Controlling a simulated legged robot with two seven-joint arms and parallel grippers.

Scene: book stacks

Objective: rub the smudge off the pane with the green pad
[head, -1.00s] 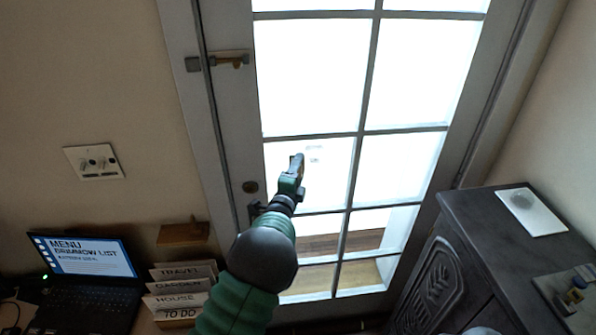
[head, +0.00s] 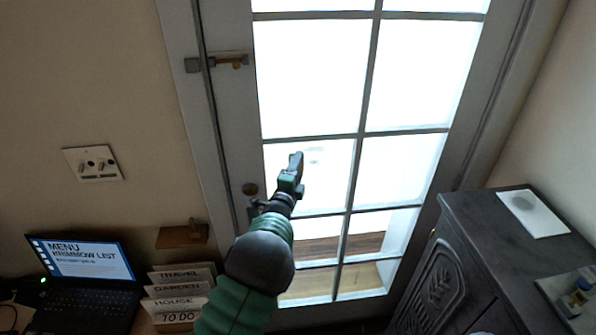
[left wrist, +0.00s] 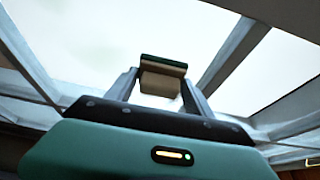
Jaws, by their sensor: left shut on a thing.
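The pane (head: 325,185) is one of several bright glass panes in the white door, left of its middle bar. A faint grey smudge (head: 316,150) shows high on it. My left gripper (head: 297,168) is in front of this pane, its tip just left of and slightly below the smudge. In the left wrist view the gripper (left wrist: 160,80) is shut on a small block with a dark green top and a tan face, the green pad (left wrist: 163,63). I cannot tell whether the pad touches the glass. My right gripper is not in view.
A door latch (head: 228,62) and a round knob (head: 250,189) are on the door's left side. A dark carved cabinet (head: 455,270) stands at the right. A laptop (head: 85,262) and labelled cards (head: 180,290) are at the lower left.

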